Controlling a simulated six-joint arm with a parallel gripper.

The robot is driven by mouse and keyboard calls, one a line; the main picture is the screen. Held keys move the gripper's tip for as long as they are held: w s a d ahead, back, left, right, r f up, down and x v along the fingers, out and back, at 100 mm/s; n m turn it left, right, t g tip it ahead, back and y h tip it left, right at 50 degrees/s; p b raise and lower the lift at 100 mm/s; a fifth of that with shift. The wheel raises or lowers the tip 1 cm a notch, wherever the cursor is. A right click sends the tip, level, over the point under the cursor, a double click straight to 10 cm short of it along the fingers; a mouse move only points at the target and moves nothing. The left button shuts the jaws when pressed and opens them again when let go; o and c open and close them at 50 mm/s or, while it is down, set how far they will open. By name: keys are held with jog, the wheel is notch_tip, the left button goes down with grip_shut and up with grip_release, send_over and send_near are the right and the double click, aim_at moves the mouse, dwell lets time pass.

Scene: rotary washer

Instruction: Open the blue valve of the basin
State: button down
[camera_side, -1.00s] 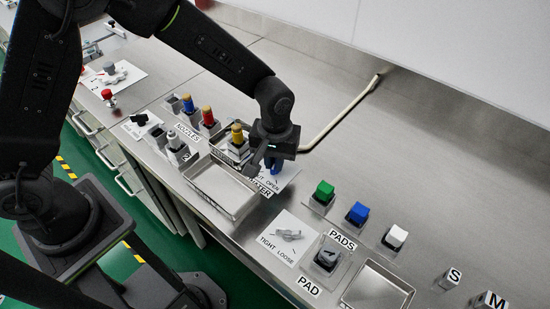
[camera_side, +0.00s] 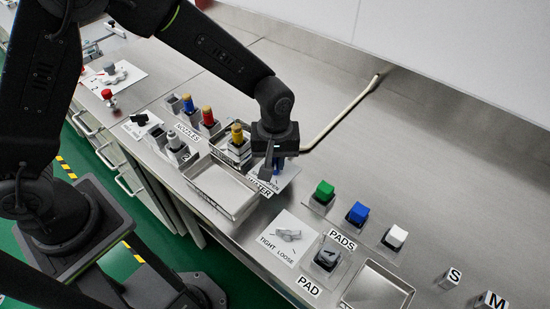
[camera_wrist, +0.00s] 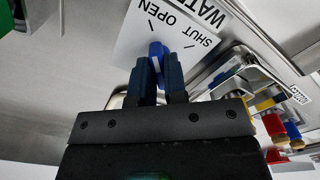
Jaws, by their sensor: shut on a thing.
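The blue valve (camera_side: 281,163) stands on a white card (camera_wrist: 130,42) marked WATER, OPEN and SHUT. It also shows in the wrist view (camera_wrist: 156,51), between and just beyond my fingertips. My gripper (camera_side: 271,168) is shut on the blue valve from above, with one finger on each side of it in the wrist view (camera_wrist: 160,72). My fingers hide part of the handle, so I cannot tell exactly which mark it points to. The shallow metal basin (camera_side: 222,187) lies just left of the card.
Yellow, red and blue-topped nozzles (camera_side: 208,117) stand behind and left of the basin. A TIGHT/LOOSE card with a grey knob (camera_side: 288,235) lies to the front right. Green, blue and white pads (camera_side: 358,213) stand further right. The counter behind is clear.

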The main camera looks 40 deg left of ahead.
aim_at(274, 162)
jog(key=c, duration=1.2)
grip_release()
jog(key=shift+o, duration=0.2)
jog(key=shift+r, duration=0.15)
notch_tip(274, 162, up, 14)
jog(key=shift+f, duration=0.2)
jog(key=s+a+r+m+t, duration=0.3)
jog(key=s+a+r+m, duration=0.1)
jog(key=s+a+r, duration=0.4)
jog(key=s+a+m+t, duration=0.2)
jog(key=s+a+m, duration=0.2)
jog(key=s+a, duration=0.3)
jog(key=s, duration=0.3)
jog(key=shift+t, duration=0.3)
